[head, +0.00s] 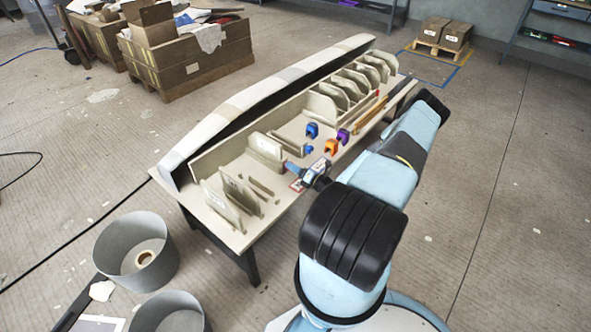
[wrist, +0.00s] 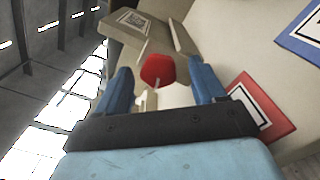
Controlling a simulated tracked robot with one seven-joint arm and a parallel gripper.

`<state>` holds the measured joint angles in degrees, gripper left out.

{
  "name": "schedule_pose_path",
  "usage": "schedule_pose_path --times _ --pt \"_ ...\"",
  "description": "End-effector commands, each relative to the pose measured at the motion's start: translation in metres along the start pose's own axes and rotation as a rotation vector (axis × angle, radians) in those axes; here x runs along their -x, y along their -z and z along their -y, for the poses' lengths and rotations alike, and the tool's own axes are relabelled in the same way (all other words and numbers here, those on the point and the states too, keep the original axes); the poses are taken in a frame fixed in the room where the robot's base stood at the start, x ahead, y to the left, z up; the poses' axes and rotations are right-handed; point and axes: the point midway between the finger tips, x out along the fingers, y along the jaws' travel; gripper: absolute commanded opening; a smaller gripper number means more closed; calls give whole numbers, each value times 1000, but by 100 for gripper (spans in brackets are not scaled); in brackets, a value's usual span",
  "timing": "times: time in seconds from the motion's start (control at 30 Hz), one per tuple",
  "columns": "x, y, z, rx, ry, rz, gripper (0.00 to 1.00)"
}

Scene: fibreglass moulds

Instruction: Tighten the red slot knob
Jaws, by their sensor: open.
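The red slot knob (wrist: 158,71) shows in the wrist view as a small faceted red head with a pale stem below it. My gripper (wrist: 163,80) is open, with one blue finger on each side of the knob and visible gaps to it. Whether the knob lies fully at fingertip depth I cannot tell. In the head view my gripper (head: 293,168) is over the near part of the mould table, and I cannot make out the knob there.
A red-bordered card (wrist: 262,105) and a blue-bordered card (wrist: 305,28) lie beside my gripper. Blue (head: 312,130), orange (head: 331,146) and purple (head: 343,136) clamps stand farther along the table. A long pale mould (head: 245,100) runs along its far edge. Grey bins (head: 113,262) stand at lower left.

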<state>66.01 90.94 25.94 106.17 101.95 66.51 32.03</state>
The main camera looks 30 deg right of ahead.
Motion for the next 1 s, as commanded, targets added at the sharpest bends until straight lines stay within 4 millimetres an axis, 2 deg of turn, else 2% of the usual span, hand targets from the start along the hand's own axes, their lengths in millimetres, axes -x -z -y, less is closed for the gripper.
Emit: schedule_pose_path --times 0.17,0.5,0.7,1.0 --pt "18 -1 0 0 1 1 69" --pt "84 0 1 0 3 1 69" --pt "116 0 2 0 3 0 69" --pt "136 0 2 0 1 0 69"
